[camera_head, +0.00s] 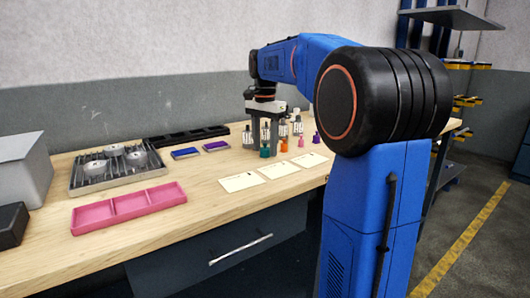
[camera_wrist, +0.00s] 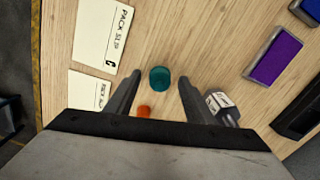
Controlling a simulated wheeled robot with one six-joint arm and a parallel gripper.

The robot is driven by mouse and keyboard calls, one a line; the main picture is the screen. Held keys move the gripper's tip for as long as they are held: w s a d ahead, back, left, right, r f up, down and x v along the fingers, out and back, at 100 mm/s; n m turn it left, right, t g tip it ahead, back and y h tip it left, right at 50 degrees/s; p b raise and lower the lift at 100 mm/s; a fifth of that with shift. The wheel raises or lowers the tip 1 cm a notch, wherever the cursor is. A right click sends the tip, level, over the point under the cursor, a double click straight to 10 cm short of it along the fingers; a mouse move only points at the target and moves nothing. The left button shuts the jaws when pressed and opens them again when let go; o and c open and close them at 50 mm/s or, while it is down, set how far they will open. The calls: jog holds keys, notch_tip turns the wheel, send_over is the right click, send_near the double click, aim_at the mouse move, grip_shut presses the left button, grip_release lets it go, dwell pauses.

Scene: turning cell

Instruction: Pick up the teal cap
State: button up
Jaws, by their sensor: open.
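The teal cap (camera_head: 265,153) is a small round piece on the wooden table, beside an orange cap (camera_head: 284,147). In the wrist view the teal cap (camera_wrist: 159,79) shows between the tips of my two fingers, with bare wood visible on either side of it. My gripper (camera_head: 264,142) points down over the cap, open and empty; its fingers also show in the wrist view (camera_wrist: 159,92). I cannot tell how far the tips are above the table.
The orange cap (camera_wrist: 144,112) and a labelled bottle (camera_wrist: 222,108) are close to my fingers. A purple cap (camera_head: 316,138) stands to the right. White cards (camera_head: 241,182) lie in front. A pink tray (camera_head: 128,206), purple pad (camera_head: 216,146) and metal tray (camera_head: 150,155) are left.

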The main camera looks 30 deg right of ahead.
jog(key=c, duration=1.1)
jog(key=shift+c, duration=0.2)
